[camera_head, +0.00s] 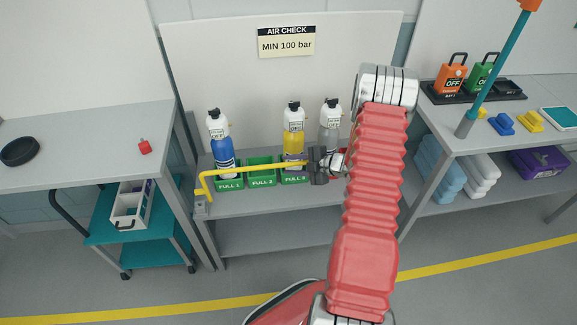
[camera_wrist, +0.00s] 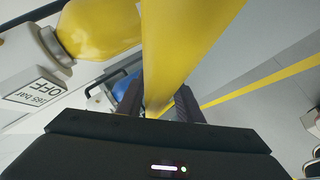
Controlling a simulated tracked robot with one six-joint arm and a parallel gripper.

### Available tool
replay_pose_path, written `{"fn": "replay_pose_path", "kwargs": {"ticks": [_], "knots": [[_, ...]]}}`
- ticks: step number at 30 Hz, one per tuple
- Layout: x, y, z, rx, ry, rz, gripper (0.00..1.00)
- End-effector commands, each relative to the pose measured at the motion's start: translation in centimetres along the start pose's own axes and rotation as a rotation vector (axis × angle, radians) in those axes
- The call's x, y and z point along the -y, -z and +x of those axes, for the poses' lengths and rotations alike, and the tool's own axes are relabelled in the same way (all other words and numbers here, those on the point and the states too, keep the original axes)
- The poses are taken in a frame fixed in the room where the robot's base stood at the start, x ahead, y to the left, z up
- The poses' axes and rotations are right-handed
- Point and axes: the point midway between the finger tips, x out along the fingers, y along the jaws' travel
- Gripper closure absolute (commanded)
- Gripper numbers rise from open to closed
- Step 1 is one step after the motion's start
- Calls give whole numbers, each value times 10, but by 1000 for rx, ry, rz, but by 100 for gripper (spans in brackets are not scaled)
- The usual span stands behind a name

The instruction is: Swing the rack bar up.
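The yellow rack bar (camera_head: 255,168) runs level across the front of the bottle rack (camera_head: 222,161), from a bent end at a bracket on the left towards my gripper (camera_head: 318,165). My gripper is at the bar's right part, in front of the grey bottle (camera_head: 329,118). In the wrist view the bar (camera_wrist: 185,45) passes between the two dark fingers of my gripper (camera_wrist: 160,100). The fingers lie close against both its sides and look shut on it. The contact at the fingertips is partly hidden. My arm hides the bar's right end.
A blue bottle (camera_head: 221,140) and a yellow bottle (camera_head: 293,130) stand in green holders behind the bar; the middle holder is empty. Tables stand left (camera_head: 80,145) and right (camera_head: 500,135). A slanted teal pole (camera_head: 497,75) rises at the right. The wall behind carries a sign (camera_head: 286,42).

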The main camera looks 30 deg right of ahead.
Motion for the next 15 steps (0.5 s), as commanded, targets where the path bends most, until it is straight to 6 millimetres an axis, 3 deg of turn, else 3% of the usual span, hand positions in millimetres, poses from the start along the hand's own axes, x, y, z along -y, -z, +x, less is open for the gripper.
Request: {"fn": "replay_pose_path", "kwargs": {"ticks": [5,15], "knots": [[-1,-1,-16,2,-2,1,68],[-1,-2,-73,4,-2,2,68]]}}
